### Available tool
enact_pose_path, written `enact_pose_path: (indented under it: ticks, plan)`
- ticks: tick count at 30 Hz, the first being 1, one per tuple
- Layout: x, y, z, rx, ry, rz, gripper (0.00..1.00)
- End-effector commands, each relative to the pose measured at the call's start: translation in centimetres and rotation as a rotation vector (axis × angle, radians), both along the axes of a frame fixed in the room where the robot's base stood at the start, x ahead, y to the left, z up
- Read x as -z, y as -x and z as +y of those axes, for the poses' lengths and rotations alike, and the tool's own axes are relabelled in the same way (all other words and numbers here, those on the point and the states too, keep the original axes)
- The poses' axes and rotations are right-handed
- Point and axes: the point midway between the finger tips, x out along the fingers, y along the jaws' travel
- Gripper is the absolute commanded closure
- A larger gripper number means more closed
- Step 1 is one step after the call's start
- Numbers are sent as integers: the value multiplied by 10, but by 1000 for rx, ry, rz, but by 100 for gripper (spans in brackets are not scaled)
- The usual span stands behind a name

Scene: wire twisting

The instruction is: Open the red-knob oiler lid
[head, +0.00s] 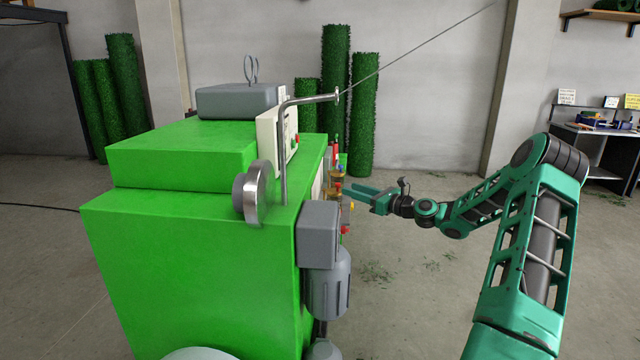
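A cluster of small oilers (336,177) with amber and brass-coloured parts sits on the right side of the green machine. A small red knob (338,186) shows among them, close to the fingertips. The lid is too small to make out, so I cannot tell whether it is open or shut. My gripper (352,193) reaches in from the right, its two teal fingers pointing left at the cluster. The fingers look spread with a narrow gap and nothing seen between them. I cannot tell whether a fingertip touches the knob.
The green machine (200,250) fills the left and middle. A grey motor (325,250) with a red button hangs below the oilers. A bent metal rod (284,150) guides a wire above. A workbench (600,140) stands far right. The floor right of the machine is clear, with green scraps.

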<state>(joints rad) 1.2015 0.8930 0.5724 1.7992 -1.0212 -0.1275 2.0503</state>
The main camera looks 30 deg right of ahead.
Motion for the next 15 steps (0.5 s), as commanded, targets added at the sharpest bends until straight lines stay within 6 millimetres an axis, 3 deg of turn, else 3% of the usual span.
enact_pose_path:
  ticks: [15]
  plan:
    - [0,-78,45,-18,1,-1,65]
